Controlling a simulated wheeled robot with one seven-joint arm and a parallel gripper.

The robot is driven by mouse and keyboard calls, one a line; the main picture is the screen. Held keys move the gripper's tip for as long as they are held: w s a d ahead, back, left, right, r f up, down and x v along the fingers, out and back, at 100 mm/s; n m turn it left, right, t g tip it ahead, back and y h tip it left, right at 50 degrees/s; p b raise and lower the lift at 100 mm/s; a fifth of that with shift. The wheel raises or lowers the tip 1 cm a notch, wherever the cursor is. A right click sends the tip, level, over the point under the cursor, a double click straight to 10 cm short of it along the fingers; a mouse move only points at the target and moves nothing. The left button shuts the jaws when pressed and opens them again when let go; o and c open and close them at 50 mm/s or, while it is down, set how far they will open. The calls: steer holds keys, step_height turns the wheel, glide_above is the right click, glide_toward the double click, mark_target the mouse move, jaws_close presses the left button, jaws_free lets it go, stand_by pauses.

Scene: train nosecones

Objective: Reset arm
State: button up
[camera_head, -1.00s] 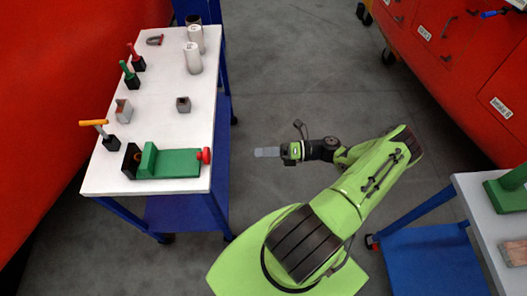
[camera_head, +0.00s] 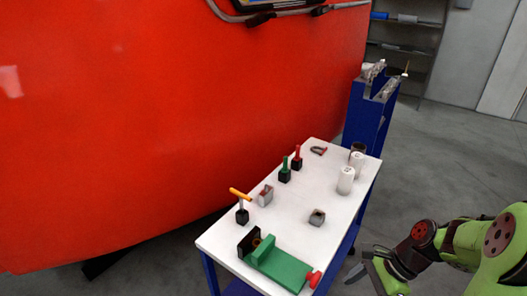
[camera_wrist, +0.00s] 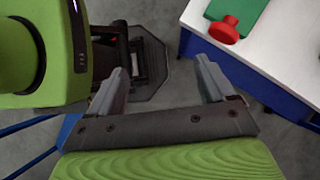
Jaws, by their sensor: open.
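My gripper (camera_wrist: 158,85) is open and empty in the wrist view, its two grey fingers apart with the floor behind them. In the head view my gripper (camera_head: 362,268) is at the lower right, off the right side of the white-topped table (camera_head: 318,226). My green arm is folded at the right edge of the head view, and part of it is cut off by the frame.
On the table stand a green vise (camera_head: 280,267) with a red knob (camera_head: 314,279), an orange-handled tool (camera_head: 241,205), white cylinders (camera_head: 346,180) and small metal blocks (camera_head: 317,217). A red train body (camera_head: 180,120) lies behind. Grey floor (camera_head: 440,150) is clear at right.

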steer(key=s+a+r+n+t+h, duration=0.3)
steer(key=s+r+n, duration=0.3)
steer(key=r+n, duration=0.2)
steer(key=s+a+r+n+t+h, duration=0.3)
steer(key=s+r+n, duration=0.3)
steer(key=r+n, duration=0.2)
steer(key=shift+a+n, duration=0.5)
steer(key=shift+n, duration=0.2)
